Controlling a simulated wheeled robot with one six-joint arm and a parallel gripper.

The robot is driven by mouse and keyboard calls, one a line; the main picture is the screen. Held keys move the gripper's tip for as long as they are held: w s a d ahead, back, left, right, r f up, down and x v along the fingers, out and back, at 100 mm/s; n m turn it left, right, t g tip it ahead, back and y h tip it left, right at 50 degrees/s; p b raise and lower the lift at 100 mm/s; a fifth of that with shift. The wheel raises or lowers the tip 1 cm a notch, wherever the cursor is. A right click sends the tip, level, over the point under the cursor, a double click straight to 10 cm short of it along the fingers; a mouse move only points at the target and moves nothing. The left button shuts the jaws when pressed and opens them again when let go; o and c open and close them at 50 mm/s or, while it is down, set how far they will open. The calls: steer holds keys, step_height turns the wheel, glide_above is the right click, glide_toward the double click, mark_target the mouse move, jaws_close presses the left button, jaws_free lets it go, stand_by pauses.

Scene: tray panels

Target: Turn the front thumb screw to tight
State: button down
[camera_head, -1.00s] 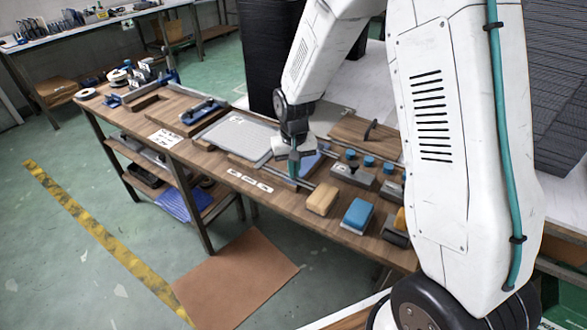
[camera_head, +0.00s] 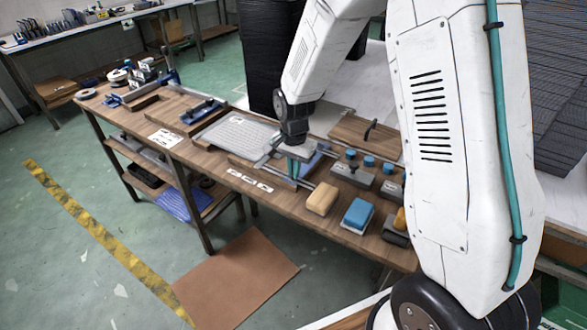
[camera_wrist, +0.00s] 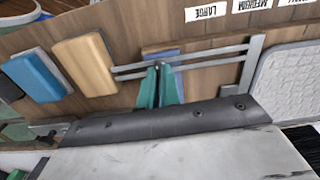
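My gripper (camera_wrist: 160,68) points down with teal fingers close together at the metal rails (camera_wrist: 205,54) of a frame on the bench. In the head view my gripper (camera_head: 294,176) stands over the front of this frame, beside its blue panel (camera_head: 310,163). A small dark bit shows between the fingertips in the wrist view, where the front thumb screw (camera_wrist: 160,64) sits; the fingers hide most of it. The fingers appear shut on it, with only a narrow gap between them. How tight the screw is cannot be seen.
A tan block (camera_head: 321,199) and a blue block (camera_head: 357,215) lie right of the frame. Blue-topped parts (camera_head: 352,168) stand behind them. A grey tray (camera_head: 238,136) lies to the left. Label cards (camera_head: 250,181) lie near the wooden bench's front edge.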

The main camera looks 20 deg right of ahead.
steer(key=shift+m, duration=0.3)
steer(key=c, duration=1.6)
jaws_free()
step_height(320, 180, up, 8)
steer(key=shift+f, duration=0.1)
